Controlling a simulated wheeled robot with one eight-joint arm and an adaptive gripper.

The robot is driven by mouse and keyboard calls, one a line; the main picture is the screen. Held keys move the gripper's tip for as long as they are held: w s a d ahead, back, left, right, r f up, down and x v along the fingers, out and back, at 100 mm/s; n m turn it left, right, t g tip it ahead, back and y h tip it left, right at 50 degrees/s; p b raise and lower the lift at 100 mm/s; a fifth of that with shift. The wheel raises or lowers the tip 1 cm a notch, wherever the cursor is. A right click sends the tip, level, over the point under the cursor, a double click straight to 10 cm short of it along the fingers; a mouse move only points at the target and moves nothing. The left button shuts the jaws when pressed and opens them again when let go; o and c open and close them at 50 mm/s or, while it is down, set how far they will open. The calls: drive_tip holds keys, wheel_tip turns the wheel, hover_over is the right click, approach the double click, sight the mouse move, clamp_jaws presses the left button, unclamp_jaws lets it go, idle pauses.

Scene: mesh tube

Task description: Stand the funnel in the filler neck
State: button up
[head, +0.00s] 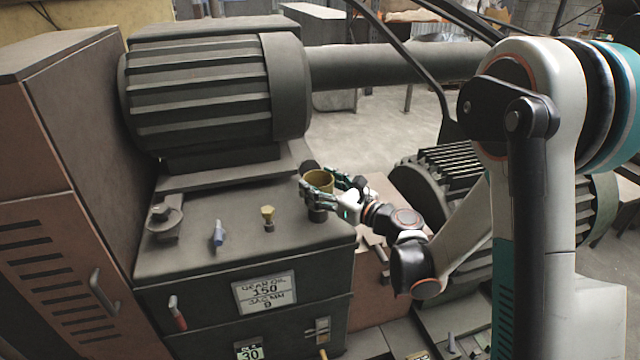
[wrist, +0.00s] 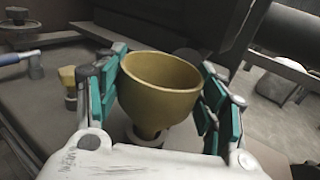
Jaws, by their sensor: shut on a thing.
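The funnel (head: 317,181) is a brass-yellow cone with a wide open mouth, upright over the right part of the gearbox top. In the wrist view the funnel (wrist: 162,90) sits between the green-padded fingers, mouth up. My gripper (head: 327,189) is shut on it from the right side, and in the wrist view my gripper (wrist: 164,76) has a finger on each side of the cone. A short dark filler neck (head: 317,214) shows just below the funnel. The funnel's lower end is mostly hidden, so I cannot tell whether it is inside the neck.
On the gearbox top (head: 205,252) stand a small yellow-topped plug (head: 268,217), a blue-handled item (head: 218,234) and a round metal fitting (head: 164,218). The large ribbed motor (head: 215,85) rises behind. A brown cabinet (head: 70,170) bounds the left.

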drive_tip(key=shift+f, duration=0.2)
drive_tip(key=o, duration=1.1)
drive_tip(key=shift+o, duration=0.2)
drive_tip(key=shift+d, duration=0.1)
